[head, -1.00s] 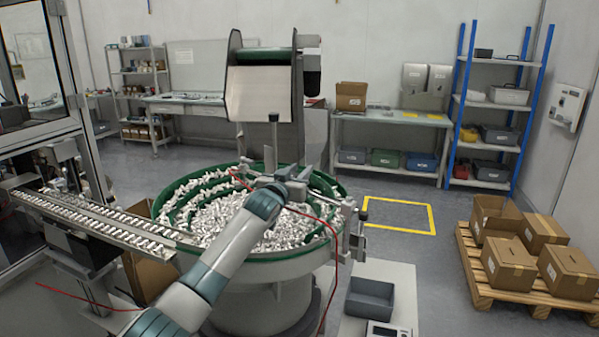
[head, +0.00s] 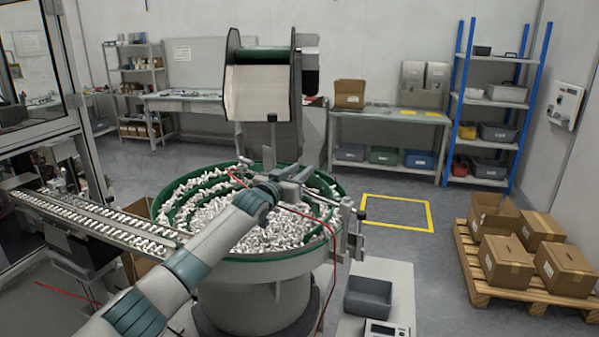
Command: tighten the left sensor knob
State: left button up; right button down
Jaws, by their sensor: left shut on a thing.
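The green-rimmed feeder bowl (head: 262,256) stands in the middle, filled with small white caps. My left arm reaches over it from the lower left. My left gripper (head: 300,175) is at the sensor bracket over the far side of the bowl, shut on what seems to be the left sensor knob. The knob itself is hidden by the gripper, and its turn cannot be told. A thin red cable (head: 236,178) runs beside the gripper's left side. Another bracket with clamps (head: 347,216) stands at the bowl's right rim. My right gripper is not in view.
A linear track (head: 95,217) with caps leads left from the bowl. A white hopper (head: 262,92) hangs above and behind the bowl. A grey bin (head: 368,297) stands at the front right. A pallet with cartons (head: 512,281) is at the right; open floor lies between.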

pick_arm(q)
jog(key=o, duration=1)
jog(key=shift+o, duration=0.2)
jog(key=shift+s, duration=0.1)
